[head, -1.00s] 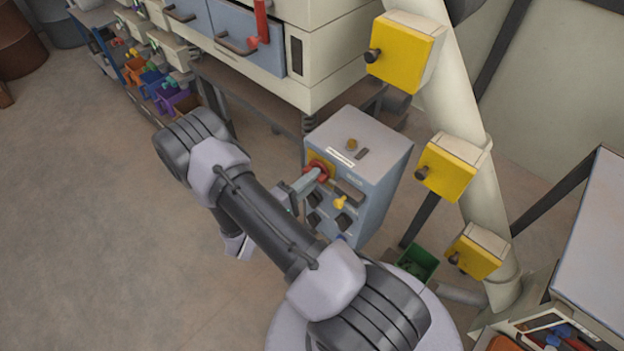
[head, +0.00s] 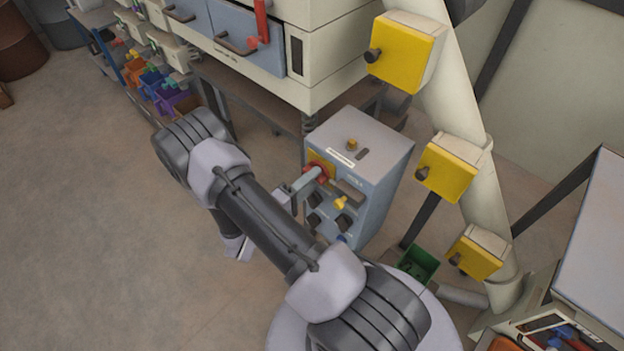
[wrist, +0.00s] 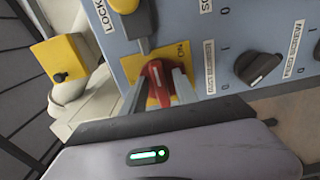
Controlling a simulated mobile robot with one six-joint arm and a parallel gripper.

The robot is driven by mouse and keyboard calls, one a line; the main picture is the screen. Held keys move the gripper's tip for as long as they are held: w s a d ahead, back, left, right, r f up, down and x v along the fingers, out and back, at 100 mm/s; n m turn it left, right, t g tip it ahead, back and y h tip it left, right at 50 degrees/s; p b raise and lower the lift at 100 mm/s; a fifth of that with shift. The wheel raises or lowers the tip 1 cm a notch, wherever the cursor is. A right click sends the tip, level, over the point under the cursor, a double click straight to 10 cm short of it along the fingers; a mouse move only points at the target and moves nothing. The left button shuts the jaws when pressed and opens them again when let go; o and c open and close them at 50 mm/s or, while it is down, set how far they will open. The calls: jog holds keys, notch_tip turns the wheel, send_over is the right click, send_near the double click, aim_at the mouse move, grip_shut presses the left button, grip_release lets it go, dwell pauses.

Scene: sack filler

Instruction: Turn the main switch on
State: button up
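The main switch is a red rotary knob (wrist: 156,82) on a yellow plate (wrist: 166,55) marked ON, on the front of a blue-grey control box (head: 366,150). In the head view the red knob (head: 321,170) shows at the upper left of the box's front. My gripper (wrist: 160,82) is at the switch, with one grey finger on either side of the knob. The fingers lie very close to the knob. I cannot tell whether they press on it. In the head view my forearm hides most of the gripper.
Black knobs (wrist: 259,67) sit beside the switch, and a yellow knob (head: 340,202) is close by. A pale pipe (head: 458,110) with yellow boxes (head: 447,172) stands to the right. A green bin (head: 416,263) is on the floor. The floor at left is clear.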

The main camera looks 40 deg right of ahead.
jog(key=s+a+p, duration=0.1)
jog(key=a+p, duration=0.2)
jog(key=a, duration=1.4)
jog(key=shift+s+a+p, duration=0.2)
jog(key=shift+p, duration=0.15)
